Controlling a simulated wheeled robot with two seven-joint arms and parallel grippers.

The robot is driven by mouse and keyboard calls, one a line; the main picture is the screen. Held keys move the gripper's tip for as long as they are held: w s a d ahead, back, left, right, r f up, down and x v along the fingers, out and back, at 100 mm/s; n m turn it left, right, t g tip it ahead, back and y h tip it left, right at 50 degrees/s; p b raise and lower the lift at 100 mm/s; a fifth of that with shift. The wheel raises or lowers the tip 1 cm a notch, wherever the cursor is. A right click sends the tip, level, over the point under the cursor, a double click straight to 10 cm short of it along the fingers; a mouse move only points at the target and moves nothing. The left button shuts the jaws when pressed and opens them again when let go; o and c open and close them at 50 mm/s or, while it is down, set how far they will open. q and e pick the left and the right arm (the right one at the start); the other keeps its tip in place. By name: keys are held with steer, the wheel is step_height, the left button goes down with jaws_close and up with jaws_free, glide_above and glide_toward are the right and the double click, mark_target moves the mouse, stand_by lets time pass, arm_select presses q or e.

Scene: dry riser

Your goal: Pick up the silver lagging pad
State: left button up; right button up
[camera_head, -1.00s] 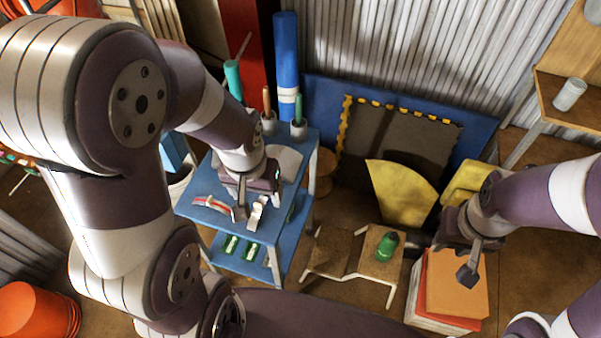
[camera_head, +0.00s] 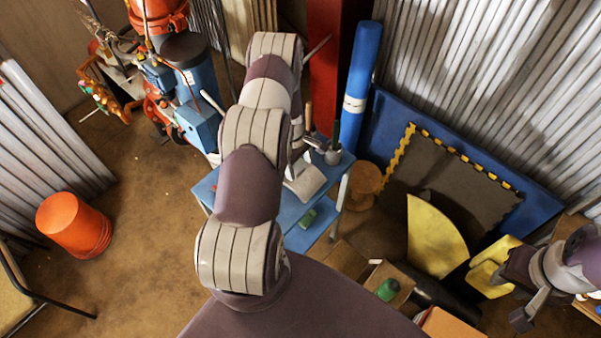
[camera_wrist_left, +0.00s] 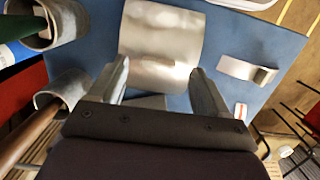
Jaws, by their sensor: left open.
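The silver lagging pad, a curved satin sheet (camera_wrist_left: 160,40), lies on the blue table top (camera_wrist_left: 240,35) in the left wrist view. In the head view the pale pad (camera_head: 305,182) shows partly beside my left arm. My left gripper (camera_wrist_left: 158,75) is open, with its two fingers pointing at the near part of the pad, one toward each side. I cannot tell whether they touch it. In the head view my arm mostly hides this gripper. My right gripper (camera_head: 522,300) is at the far right of the head view, away from the pad; its jaw opening is unclear.
Metal cups (camera_wrist_left: 62,90) holding a green and a brown rod stand left of the pad. A small silver bracket (camera_wrist_left: 248,70) lies to its right. A blue roll (camera_head: 358,90) stands behind the table. An orange bucket (camera_head: 73,225) is on open floor at left.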

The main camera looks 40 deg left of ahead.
mark_target(300, 176)
arm_select(q)
step_height(300, 176, down, 2)
steer(key=shift+f, duration=0.25)
steer(key=shift+d+r, duration=0.1)
steer(key=c, duration=0.3)
steer(key=shift+d, duration=0.1)
steer(key=c, duration=0.6)
steer(key=shift+c, duration=0.9)
arm_select(e)
steer(key=shift+a+r, duration=0.15)
steer(key=shift+r, duration=0.3)
